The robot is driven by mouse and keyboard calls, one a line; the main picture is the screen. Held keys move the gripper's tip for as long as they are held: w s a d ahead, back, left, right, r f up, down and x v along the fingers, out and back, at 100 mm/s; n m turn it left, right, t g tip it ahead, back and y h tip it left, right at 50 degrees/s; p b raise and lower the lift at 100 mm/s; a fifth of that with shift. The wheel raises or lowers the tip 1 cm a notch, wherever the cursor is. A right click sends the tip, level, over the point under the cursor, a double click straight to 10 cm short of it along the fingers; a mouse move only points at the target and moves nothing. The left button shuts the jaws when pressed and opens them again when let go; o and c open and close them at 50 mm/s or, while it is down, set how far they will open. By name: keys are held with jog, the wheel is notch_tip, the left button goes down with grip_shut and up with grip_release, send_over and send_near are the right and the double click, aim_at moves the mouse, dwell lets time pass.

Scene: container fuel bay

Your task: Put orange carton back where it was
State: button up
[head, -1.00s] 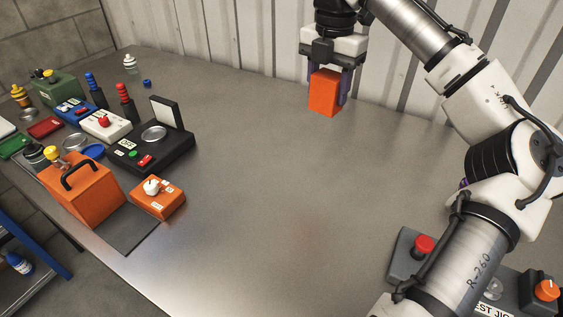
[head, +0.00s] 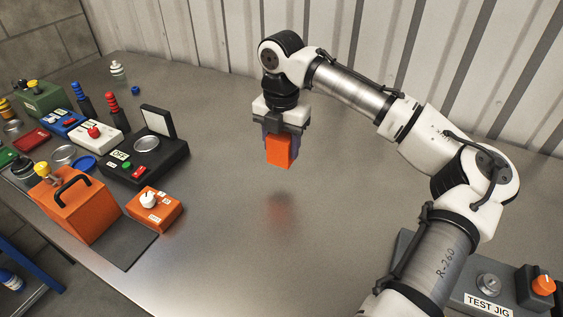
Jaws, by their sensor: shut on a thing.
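The orange carton (head: 280,151) is a small upright block in the middle of the head view. My gripper (head: 283,140) is shut on it from above, with its fingers on two sides of the carton. The carton hangs above the grey bench top, and a soft reddish reflection shows on the bench below it. The face of the carton toward the camera is plain. Its upper part is hidden by the gripper.
An orange box with a white knob (head: 154,209) and an orange can with a black handle (head: 75,207) stand at the left, by a dark mat (head: 125,244). A black device (head: 143,160) stands behind them. A test jig (head: 487,303) is at lower right. The bench centre is clear.

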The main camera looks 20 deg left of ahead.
send_over(282, 181)
jog(key=shift+a+f+p, duration=0.1)
jog(key=shift+f+p, duration=0.35)
jog(key=shift+f, duration=2.95)
jog(key=shift+f, duration=0.15)
jog(key=o, duration=1.1)
